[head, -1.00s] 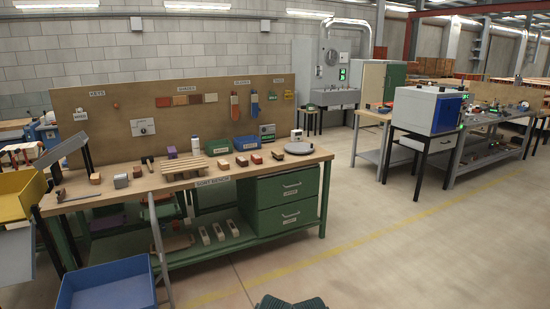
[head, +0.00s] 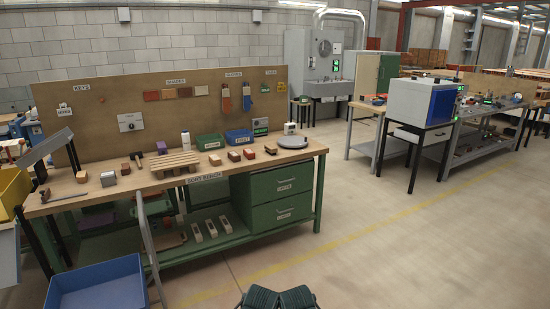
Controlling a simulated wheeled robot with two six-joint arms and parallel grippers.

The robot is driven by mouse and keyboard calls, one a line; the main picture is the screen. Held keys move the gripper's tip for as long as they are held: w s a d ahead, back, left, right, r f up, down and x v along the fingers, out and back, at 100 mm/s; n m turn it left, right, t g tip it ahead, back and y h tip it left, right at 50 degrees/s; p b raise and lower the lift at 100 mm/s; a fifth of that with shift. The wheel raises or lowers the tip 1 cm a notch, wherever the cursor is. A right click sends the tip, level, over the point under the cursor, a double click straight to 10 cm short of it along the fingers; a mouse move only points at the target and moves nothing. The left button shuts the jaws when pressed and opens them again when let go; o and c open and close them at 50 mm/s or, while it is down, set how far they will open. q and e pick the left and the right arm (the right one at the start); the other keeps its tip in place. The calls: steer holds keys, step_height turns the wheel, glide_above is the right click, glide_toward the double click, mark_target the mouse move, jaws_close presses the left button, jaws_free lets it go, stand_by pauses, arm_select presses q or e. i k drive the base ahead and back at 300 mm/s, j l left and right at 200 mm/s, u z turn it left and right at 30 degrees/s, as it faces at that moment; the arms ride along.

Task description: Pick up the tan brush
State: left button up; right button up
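I cannot make out the tan brush for certain. A small tan item (head: 44,195) with a thin grey part lies at the left end of the sort bench (head: 226,168). It is too small to tell whether it is a brush. A dark-headed tool (head: 138,160) stands or lies farther right, left of a wooden pallet (head: 177,163). Neither of my grippers shows in the head view.
Several brown and red blocks, a green bin (head: 210,142), a blue bin (head: 239,136) and a grey round plate (head: 293,142) are on the bench. A blue crate (head: 97,292) stands before it. A dark ribbed shape (head: 278,299) is at the bottom edge. Floor right is clear.

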mark_target(272, 150)
steer(key=i+u, duration=0.2)
steer(key=i, duration=1.55)
steer(key=i+z, duration=0.15)
steer(key=i, duration=0.3)
steer(key=i+j+z, duration=0.1)
steer(key=i, duration=0.4)
steer(key=i+j+z, duration=0.15)
steer(key=i, duration=0.3)
steer(key=i+j+z, duration=0.1)
steer(key=i, duration=0.35)
steer(key=i+j+z, duration=0.45)
steer(key=i+j, duration=0.2)
steer(key=i, duration=0.15)
